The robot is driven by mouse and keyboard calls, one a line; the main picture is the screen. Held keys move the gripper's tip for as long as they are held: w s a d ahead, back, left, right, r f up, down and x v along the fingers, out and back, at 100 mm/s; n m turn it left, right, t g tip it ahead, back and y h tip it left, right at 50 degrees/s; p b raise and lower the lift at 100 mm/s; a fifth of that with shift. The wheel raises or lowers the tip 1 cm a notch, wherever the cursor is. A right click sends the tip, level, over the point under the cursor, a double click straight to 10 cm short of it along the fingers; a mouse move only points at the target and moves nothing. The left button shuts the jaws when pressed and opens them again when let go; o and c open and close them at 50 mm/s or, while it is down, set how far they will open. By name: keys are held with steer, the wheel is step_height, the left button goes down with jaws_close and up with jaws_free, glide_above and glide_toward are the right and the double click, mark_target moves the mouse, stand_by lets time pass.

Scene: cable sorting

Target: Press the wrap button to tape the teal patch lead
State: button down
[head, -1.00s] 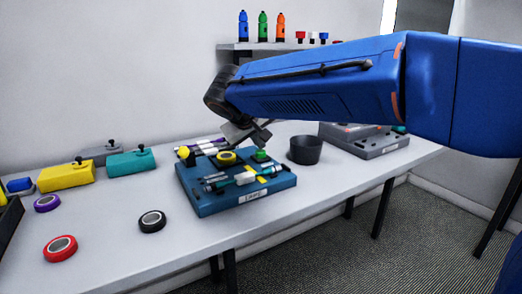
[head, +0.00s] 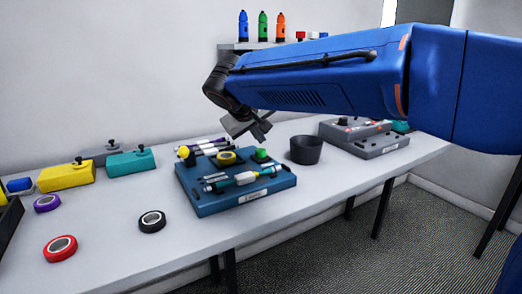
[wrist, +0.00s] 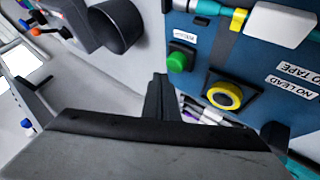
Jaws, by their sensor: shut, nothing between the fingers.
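The blue wrap station (head: 210,207) stands on the table, with a green button (head: 261,155) at its back right and a yellow tape roll (head: 227,158) beside it. The teal patch lead (head: 218,185) lies across the front of the station, with a white piece (head: 245,178) on it and yellow next to the white. In the wrist view the green button (wrist: 178,61) and the yellow tape roll (wrist: 224,96) lie beyond my fingers. My gripper (head: 264,132) is shut and empty, above and apart from the green button.
A dark round cup (head: 305,151) stands right of the station, with a grey device (head: 375,143) beyond it. Red (head: 60,248), black (head: 152,221) and purple (head: 47,203) tape rolls lie left. Yellow (head: 66,176) and teal (head: 131,163) blocks stand at the back left.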

mark_target(260, 152)
step_height(260, 152, up, 6)
stand_by(0.9)
stand_by(0.4)
steer(key=s+d+f+m+g, duration=0.1)
steer(key=s+d+f, duration=0.25)
steer(key=d, duration=0.45)
steer(key=s+d+f+m+g, duration=0.1)
steer(key=s+d+f, duration=0.2)
steer(key=s+d, duration=0.35)
steer(key=s+d+f+m+g, duration=0.1)
steer(key=s+d+f, duration=0.2)
steer(key=d, duration=0.7)
steer(key=s+d+f+m, duration=0.1)
steer(key=s+d+f, duration=0.2)
steer(key=s+f, duration=0.2)
steer(key=s+d+f+m+y, duration=0.1)
steer(key=s+d+f, duration=0.2)
steer(key=s+f, duration=0.3)
steer(key=s+d+f+m+g+y, duration=0.1)
steer(key=s+d+f, duration=0.3)
steer(key=s, duration=0.5)
step_height(260, 152, down, 2)
steer(key=shift+f, duration=0.2)
steer(key=shift+s, duration=0.1)
